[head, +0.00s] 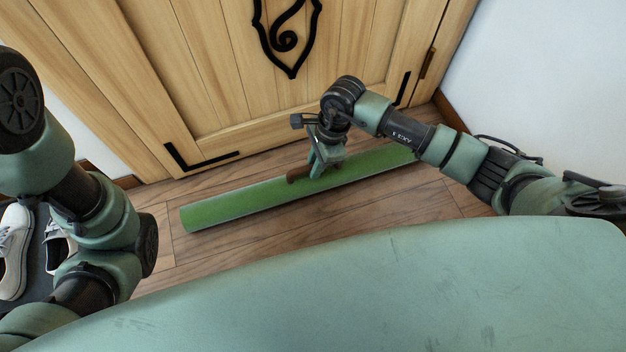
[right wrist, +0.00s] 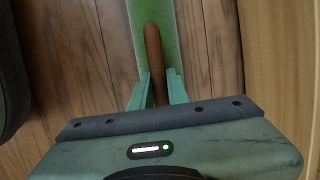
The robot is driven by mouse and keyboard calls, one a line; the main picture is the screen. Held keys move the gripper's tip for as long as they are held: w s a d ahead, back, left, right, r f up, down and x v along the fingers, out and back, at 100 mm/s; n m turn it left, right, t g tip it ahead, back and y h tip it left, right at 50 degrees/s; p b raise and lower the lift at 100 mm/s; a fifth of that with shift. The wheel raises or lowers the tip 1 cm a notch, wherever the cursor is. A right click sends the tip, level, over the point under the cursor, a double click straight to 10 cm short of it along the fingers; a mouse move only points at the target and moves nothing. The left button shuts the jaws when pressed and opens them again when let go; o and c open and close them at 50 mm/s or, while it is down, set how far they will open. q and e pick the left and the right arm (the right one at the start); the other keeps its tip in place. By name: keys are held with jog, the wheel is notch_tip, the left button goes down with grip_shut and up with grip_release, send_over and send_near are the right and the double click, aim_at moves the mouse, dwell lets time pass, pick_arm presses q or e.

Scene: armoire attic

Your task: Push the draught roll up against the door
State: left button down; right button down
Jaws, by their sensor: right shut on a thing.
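The draught roll (head: 235,203) is a long green roll lying on the wooden floor in front of the door (head: 225,75). A strip of bare floor shows between roll and door in the head view. A brown handle (head: 297,173) sits on the roll near its middle. My right gripper (head: 318,168) is over the roll, its fingers closed on the handle. In the right wrist view the handle (right wrist: 153,50) runs between both fingers (right wrist: 160,82), with the green roll (right wrist: 167,12) beneath. My left arm shows at the left, but its gripper is out of view.
White shoes (head: 14,250) stand on a dark mat at the far left. A white wall (head: 545,85) with a brown skirting board closes off the right side. Dark metal brackets and a scroll ornament (head: 287,38) are on the door. The floor between roll and door is clear.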

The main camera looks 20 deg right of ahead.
jog(key=shift+w+a+b, duration=0.1)
jog(key=shift+w+b, duration=1.25)
jog(key=shift+w, duration=1.2)
jog(key=shift+w, duration=0.1)
